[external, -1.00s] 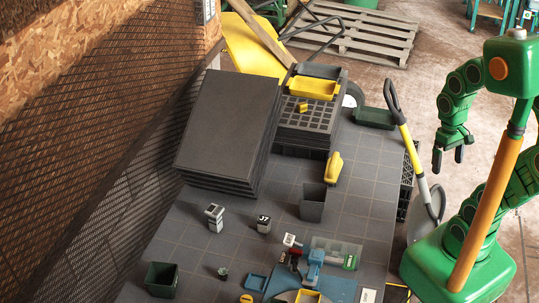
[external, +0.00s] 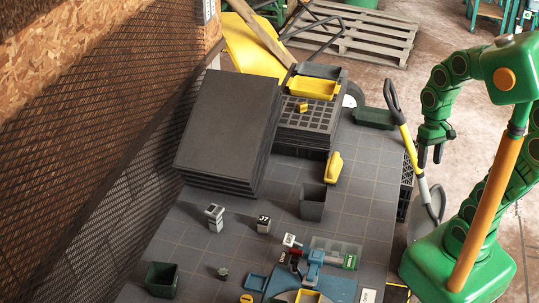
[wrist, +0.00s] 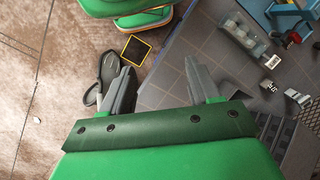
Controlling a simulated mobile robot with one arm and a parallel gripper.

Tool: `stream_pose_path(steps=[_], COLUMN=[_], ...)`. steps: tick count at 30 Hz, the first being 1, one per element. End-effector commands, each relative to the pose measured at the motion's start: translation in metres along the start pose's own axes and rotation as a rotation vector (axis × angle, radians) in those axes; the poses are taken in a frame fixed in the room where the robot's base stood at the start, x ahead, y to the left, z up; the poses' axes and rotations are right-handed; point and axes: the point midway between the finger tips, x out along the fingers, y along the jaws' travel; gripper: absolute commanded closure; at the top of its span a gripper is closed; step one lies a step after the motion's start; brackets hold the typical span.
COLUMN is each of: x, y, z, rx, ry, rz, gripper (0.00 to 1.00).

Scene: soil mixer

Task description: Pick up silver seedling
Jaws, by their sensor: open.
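My gripper (external: 430,156) is open and empty. It hangs to the right of the grey tiled table, above the floor side. In the wrist view its two fingers (wrist: 160,88) are apart with nothing between them. I cannot clearly make out a silver seedling. A small silver-grey block-like piece (external: 215,217) stands on the left of the table, and a similar one marked with figures (external: 263,224) stands to its right. All are far left of my gripper. Small pale pieces (wrist: 297,98) show at right in the wrist view.
A dark stack of slabs (external: 228,125) and a tray stack with a yellow bin (external: 314,88) fill the back. A dark pot (external: 312,204) stands mid-table. A yellow-handled shovel (external: 405,136) leans at the right edge. Blue equipment (external: 312,268) is at the front.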

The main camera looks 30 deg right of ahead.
Motion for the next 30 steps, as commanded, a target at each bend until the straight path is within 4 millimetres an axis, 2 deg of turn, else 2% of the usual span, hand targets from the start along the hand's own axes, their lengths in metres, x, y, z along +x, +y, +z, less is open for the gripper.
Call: stream_pose_path(steps=[12, 30], x=[0.003, 0.024], y=[-0.095, -0.240], z=[-0.058, -0.123], rx=[0.053, 0.193], ry=[-0.091, -0.273], rz=[-0.165, -0.360], gripper=[0.39, 0.39])
